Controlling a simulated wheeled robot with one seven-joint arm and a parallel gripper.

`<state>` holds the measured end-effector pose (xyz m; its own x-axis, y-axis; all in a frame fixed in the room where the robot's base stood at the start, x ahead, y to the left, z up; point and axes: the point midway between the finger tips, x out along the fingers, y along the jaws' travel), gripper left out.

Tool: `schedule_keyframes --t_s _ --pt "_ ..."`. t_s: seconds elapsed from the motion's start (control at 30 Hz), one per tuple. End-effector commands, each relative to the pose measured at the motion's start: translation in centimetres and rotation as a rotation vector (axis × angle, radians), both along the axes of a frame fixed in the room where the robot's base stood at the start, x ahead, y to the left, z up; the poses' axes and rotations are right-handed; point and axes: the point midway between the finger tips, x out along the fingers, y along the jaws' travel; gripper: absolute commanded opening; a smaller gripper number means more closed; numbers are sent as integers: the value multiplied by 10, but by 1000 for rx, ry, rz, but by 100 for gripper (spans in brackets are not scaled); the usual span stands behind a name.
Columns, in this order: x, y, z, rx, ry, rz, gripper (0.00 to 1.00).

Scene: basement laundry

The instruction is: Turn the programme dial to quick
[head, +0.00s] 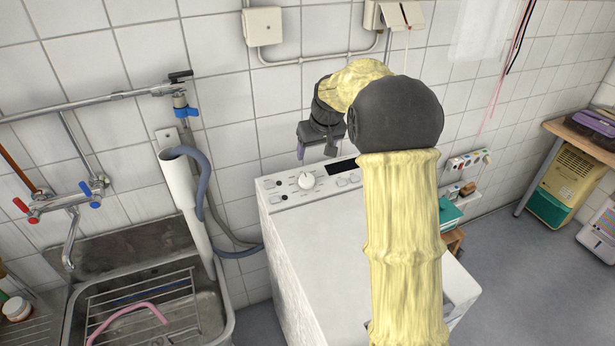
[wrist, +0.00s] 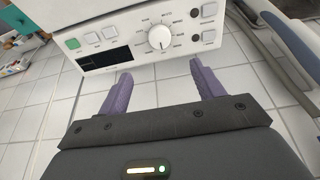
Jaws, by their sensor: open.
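The programme dial (head: 306,181) is a round white knob on the control panel of the white washing machine (head: 340,240), with small labels printed around it. In the wrist view the dial (wrist: 160,36) lies just beyond my fingertips, centred between them, and looks upside down relative to the head view. The labels are too small to read, so I cannot tell its setting. My gripper (head: 315,150) is above the rear of the panel, apart from the dial. In the wrist view its two purple fingers (wrist: 160,76) are spread, with nothing between them.
The panel also has a dark display (wrist: 106,58) and several buttons, one green (wrist: 73,44). A tiled wall stands close behind the machine. A grey hose (head: 205,185) and a metal sink (head: 213,310) are to the left. My arm hides part of the machine top.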

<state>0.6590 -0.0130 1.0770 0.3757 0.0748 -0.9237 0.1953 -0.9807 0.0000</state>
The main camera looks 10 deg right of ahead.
Motion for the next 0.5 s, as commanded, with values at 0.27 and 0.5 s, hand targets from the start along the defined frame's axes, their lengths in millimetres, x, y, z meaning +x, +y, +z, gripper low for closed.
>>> schedule_keyframes --t_s 0.27,0.5 --pt "18 3 -46 0 4 0 67" --pt "34 7 -86 0 3 0 67"
